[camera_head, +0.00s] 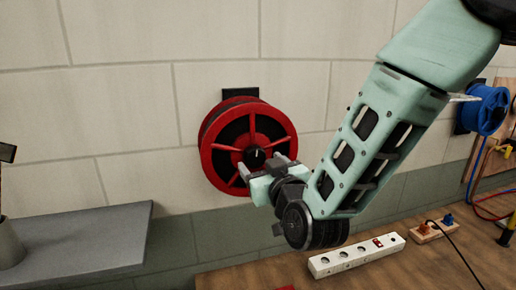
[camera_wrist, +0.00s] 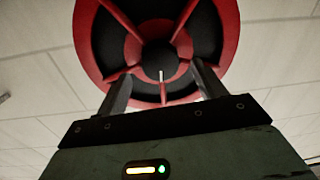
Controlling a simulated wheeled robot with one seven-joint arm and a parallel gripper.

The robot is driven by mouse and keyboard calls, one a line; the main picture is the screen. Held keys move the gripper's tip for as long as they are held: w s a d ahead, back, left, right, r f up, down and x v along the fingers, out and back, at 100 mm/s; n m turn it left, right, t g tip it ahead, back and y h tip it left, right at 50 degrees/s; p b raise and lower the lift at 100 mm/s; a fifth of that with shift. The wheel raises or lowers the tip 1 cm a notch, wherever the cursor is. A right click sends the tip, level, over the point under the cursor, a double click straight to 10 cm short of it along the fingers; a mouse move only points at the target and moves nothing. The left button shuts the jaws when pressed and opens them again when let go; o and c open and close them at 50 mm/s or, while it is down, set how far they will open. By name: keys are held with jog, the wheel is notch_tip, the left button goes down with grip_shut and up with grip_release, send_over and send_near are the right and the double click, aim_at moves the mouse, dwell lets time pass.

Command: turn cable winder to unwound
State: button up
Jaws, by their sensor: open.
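The cable winder is a red spoked reel (camera_head: 246,145) with a dark hub, mounted on the block wall in the head view. In the wrist view the red reel (camera_wrist: 228,38) fills the upper middle, with a small pale mark on its dark hub. My gripper (camera_head: 262,166) is at the lower front of the reel, close to the hub. In the wrist view my gripper (camera_wrist: 161,85) has its two fingers spread apart, one on each side below the hub, with nothing between them. I cannot tell whether the fingertips touch the reel.
A blue reel (camera_head: 485,109) hangs on the wall at the right. A white power strip (camera_head: 357,255) and a wooden socket block (camera_head: 431,231) lie on the wooden table (camera_head: 240,279) below. A grey shelf (camera_head: 85,241) juts out at the left. Bare wall lies left of the red reel.

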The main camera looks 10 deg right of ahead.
aim_at(257, 159)
jog(key=shift+p+x, duration=0.5)
jog(key=shift+x, duration=1.05)
jog(key=c, duration=1)
